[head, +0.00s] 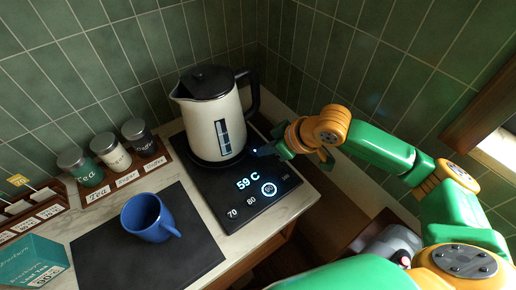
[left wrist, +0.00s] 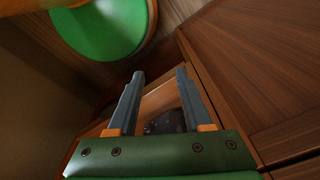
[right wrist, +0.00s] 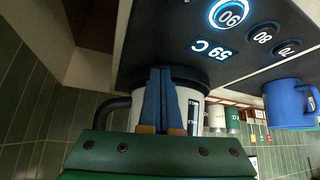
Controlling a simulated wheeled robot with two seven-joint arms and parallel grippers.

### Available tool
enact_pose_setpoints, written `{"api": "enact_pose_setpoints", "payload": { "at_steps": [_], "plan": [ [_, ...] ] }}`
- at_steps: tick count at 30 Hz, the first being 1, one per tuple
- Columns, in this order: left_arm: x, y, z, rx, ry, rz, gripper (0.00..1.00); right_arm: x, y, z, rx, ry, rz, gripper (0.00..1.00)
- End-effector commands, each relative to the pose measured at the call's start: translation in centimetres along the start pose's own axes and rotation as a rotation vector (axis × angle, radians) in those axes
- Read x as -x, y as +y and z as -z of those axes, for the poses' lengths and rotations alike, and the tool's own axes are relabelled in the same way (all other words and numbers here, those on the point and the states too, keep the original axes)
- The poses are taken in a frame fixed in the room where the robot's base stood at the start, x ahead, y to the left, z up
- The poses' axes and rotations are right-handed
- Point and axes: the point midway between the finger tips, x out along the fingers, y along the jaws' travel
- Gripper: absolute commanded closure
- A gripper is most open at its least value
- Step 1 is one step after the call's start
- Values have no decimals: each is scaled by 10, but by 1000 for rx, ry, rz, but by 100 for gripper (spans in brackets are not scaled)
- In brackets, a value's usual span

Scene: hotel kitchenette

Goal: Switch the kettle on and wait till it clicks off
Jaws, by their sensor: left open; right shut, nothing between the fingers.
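The cream kettle (head: 208,122) with black lid and handle stands upright on its black base (head: 230,200). The base display reads 59 C, and the 90 button (head: 268,189) has a glowing ring; 70 and 80 are plain white. In the right wrist view the base (right wrist: 180,50) and the ringed 90 (right wrist: 229,13) show upside down. My right gripper (head: 258,151) is shut and empty, above the base beside the kettle's lower right side; its fingers (right wrist: 163,72) overlap the kettle (right wrist: 188,98) in view, contact unclear. My left gripper (left wrist: 160,73) is open and empty, away from the counter top.
A blue mug (head: 146,217) stands on a dark mat (head: 190,250) left of the base. Three labelled jars (head: 112,152) sit in a wooden rack behind it. A teal box (head: 30,262) is at the lower left. Tiled walls close off the back.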

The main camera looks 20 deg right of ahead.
Motion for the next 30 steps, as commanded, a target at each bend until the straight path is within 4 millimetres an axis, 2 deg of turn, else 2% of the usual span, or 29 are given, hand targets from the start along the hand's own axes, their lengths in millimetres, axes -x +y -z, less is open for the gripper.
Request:
{"api": "enact_pose_setpoints", "payload": {
  "at_steps": [3,6,17,20,27,30],
  "plan": [
    [18,0,2,0,0,0,50,17,1,-5,-1,-5,-2,100],
    [27,0,2,0,0,0,50,27,0,-13,0,-4,-2,100],
    [24,0,2,0,-1,-1,50,28,0,-18,1,0,-1,100],
    [23,0,2,0,-1,-1,50,40,1,-18,1,1,-4,100],
    [21,0,1,0,-1,-1,50,83,1,-19,2,1,-6,100],
    [20,0,1,0,-1,-1,50,94,0,-19,1,1,-3,100]
  ]
}}
